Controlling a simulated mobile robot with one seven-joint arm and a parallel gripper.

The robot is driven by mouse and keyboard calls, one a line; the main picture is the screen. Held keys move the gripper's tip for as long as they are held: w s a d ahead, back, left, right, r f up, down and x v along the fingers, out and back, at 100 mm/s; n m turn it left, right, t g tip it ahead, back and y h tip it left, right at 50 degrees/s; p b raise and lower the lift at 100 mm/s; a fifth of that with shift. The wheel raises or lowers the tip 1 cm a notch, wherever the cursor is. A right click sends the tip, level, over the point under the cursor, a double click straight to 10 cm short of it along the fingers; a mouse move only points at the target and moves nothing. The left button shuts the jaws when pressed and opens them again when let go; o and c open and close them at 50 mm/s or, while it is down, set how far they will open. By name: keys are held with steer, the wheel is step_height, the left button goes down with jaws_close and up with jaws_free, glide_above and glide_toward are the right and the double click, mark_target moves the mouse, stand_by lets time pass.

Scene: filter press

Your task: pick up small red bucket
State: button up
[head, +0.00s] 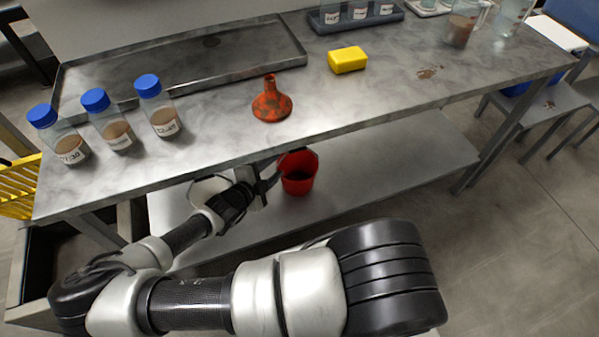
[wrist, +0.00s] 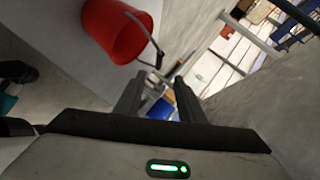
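The small red bucket (head: 298,178) stands on the lower shelf under the table in the head view, partly covered by the table edge. In the wrist view the bucket (wrist: 110,30) is at the upper left, with its dark wire handle (wrist: 154,43) sticking out towards my fingers. My gripper (head: 268,178) is just left of the bucket in the head view. In the wrist view my gripper's fingers (wrist: 159,80) are apart, with nothing held between them. The handle's bend shows just beyond the fingertips; I cannot tell whether they touch.
The metal table top (head: 350,105) is above and beyond my gripper. It carries blue-capped jars (head: 115,134), an orange flask (head: 271,106), a yellow sponge (head: 348,60) and a tray (head: 185,57). The lower shelf (head: 400,165) is clear right of the bucket.

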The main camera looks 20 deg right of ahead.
mark_target(296, 151)
steer(key=b+x, duration=0.3)
steer(key=x, duration=1.2)
steer(key=shift+s+d, duration=0.1)
steer(key=shift+d, duration=0.1)
jaws_close()
